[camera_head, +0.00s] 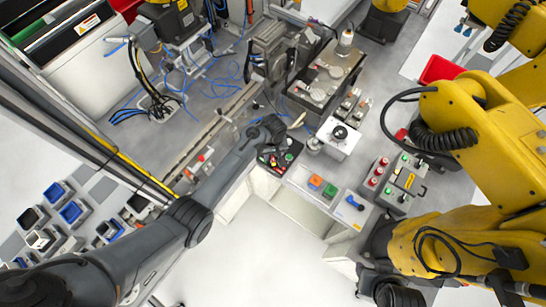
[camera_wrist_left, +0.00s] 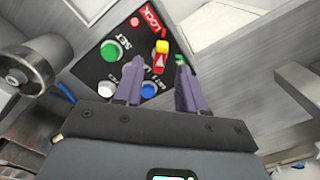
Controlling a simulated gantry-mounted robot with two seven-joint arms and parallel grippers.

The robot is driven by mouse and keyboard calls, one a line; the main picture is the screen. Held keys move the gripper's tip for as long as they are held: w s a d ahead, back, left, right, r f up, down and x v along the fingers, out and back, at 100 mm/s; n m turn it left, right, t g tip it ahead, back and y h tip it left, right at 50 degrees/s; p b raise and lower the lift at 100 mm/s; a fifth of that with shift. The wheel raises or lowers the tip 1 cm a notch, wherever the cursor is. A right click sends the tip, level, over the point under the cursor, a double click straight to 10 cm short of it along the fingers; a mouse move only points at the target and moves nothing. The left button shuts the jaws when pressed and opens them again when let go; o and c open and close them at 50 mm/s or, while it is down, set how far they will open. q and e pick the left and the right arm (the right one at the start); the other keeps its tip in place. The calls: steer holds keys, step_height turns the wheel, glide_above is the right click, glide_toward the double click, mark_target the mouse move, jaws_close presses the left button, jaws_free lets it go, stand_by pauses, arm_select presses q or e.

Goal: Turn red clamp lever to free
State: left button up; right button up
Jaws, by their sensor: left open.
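The red clamp lever (camera_wrist_left: 161,58) shows in the left wrist view as a small red and yellow handle with a pale triangle on it. It sits on a black control panel (camera_wrist_left: 133,48), below and right of a red LOCK label (camera_wrist_left: 150,20). My left gripper (camera_wrist_left: 158,66) is open, its two purple fingers pointing at the panel, one on either side of the lever in this view. I cannot tell whether they touch it. In the head view my dark left arm reaches the panel (camera_head: 276,161) from the lower left; the lever is too small to make out there. My right gripper is not in view.
A green SET button (camera_wrist_left: 111,50), a white button (camera_wrist_left: 106,88) and a blue button (camera_wrist_left: 149,89) are close to the fingers. A small green label (camera_wrist_left: 180,59) lies by the right finger. Yellow robot arms (camera_head: 455,120) stand at the right in the head view.

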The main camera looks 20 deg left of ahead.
mark_target(273, 161)
arm_select(q)
steer(key=shift+f, duration=1.4)
jaws_close()
